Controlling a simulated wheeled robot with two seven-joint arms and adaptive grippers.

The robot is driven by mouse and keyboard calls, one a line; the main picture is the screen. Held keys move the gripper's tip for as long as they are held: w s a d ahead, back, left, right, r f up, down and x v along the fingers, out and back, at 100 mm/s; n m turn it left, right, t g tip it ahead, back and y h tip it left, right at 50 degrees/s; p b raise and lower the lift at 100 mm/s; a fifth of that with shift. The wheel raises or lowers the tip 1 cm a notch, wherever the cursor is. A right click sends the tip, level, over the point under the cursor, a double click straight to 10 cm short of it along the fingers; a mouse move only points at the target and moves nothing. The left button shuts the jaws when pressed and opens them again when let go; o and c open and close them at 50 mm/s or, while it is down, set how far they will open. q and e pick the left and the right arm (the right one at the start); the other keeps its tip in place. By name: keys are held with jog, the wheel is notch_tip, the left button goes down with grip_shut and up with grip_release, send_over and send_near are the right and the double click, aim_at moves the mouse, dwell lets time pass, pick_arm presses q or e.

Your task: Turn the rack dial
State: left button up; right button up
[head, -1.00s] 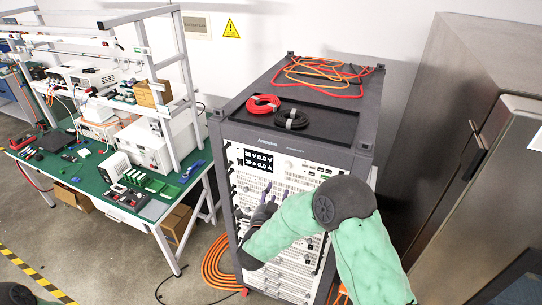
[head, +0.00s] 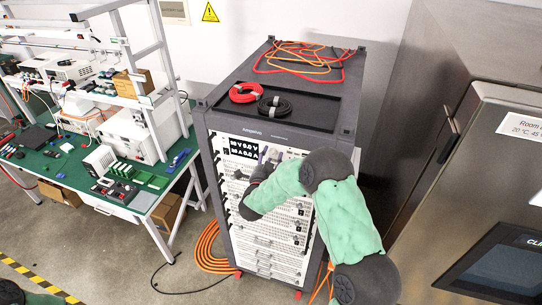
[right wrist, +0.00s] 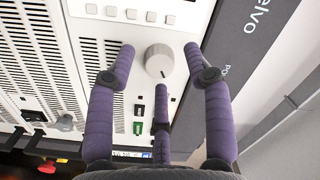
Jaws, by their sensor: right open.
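The rack (head: 212,160) is a tall grey cabinet with white instrument panels and a lit digital display (head: 243,148) near its top. In the right wrist view, a round light-grey dial (right wrist: 159,60) with a dark pointer mark sits on the white panel. My right gripper (right wrist: 159,68) is open, with one purple finger on each side of the dial and a third below it. I cannot tell whether any finger touches the dial. In the head view my right gripper (head: 264,170) is at the upper front panel, and my green arm hides the panel's right part.
A red cable coil (head: 243,92) and a black one (head: 276,106) lie on the rack's top. A steel chamber (head: 440,110) stands at right. A workbench (head: 150,200) with electronics is at left. Orange cables (head: 207,250) lie on the floor beside the rack.

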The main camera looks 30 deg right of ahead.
jog(key=shift+w+d, duration=0.1)
grip_shut()
dwell(0.3)
jog(key=shift+n+b, duration=0.8)
jog(key=shift+n, duration=0.5)
jog(key=shift+r+n+g+b, duration=0.1)
jog(key=shift+n+g+b, duration=0.25)
jog(key=shift+n, duration=1.15)
